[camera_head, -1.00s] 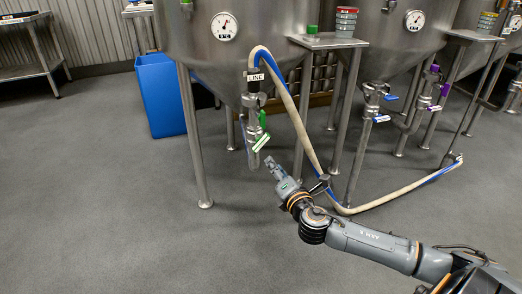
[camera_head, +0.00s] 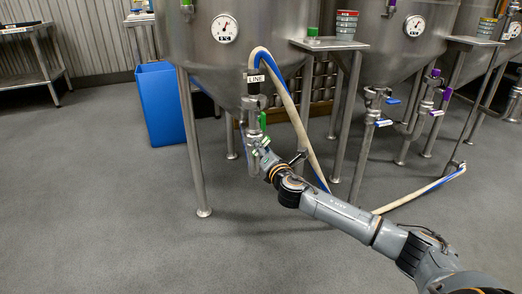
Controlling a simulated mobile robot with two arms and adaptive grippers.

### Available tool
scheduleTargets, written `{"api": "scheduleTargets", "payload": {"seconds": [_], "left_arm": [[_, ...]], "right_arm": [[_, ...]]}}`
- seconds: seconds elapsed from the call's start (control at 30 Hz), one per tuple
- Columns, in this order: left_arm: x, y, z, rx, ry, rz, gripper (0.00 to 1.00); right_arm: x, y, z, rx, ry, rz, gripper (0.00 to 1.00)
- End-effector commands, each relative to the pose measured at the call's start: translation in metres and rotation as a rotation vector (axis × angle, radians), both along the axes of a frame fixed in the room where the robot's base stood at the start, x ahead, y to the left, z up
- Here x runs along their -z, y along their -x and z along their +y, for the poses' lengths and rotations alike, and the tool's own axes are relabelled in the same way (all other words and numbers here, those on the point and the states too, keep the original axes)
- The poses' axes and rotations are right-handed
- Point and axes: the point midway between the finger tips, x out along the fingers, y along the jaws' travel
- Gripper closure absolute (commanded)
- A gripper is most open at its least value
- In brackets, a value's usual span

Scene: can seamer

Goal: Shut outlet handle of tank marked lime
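The steel tank (camera_head: 215,75) at the left has a black-and-white tag (camera_head: 255,79) on its outlet pipe; its small lettering looks like LIME or LINE. Below the tag, a green handle (camera_head: 262,122) stands upright on the outlet valve. A second, lower handle with a pale label (camera_head: 262,142) shows just beneath it, partly hidden by my gripper. My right gripper (camera_head: 264,155) is at this lower handle, reaching in from the lower right. Its fingers are small and overlap the valve, so I cannot tell whether they touch or grip it. My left gripper is not in view.
A cream and blue hose (camera_head: 287,100) loops from the outlet down behind my arm and along the floor. Tank legs (camera_head: 195,150) stand close by. A blue bin (camera_head: 160,105) is behind at left. More tanks with valves (camera_head: 375,100) stand right. The floor at left is clear.

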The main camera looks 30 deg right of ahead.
Motion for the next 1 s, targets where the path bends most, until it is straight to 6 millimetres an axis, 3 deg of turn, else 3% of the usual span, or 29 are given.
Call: {"api": "scheduleTargets", "payload": {"seconds": [0.43, 0.6, 1.0], "left_arm": [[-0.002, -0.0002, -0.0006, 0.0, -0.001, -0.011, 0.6], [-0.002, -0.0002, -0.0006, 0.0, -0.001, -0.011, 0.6], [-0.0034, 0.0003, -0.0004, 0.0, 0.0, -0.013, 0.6]], "right_arm": [[-0.0005, -0.0097, -0.0018, -0.001, 0.001, 0.0, 0.65], [-0.0005, -0.0096, -0.002, -0.001, 0.0, 0.0, 1.0], [-0.0003, -0.0093, -0.0022, 0.001, -0.031, -0.007, 1.0]]}}
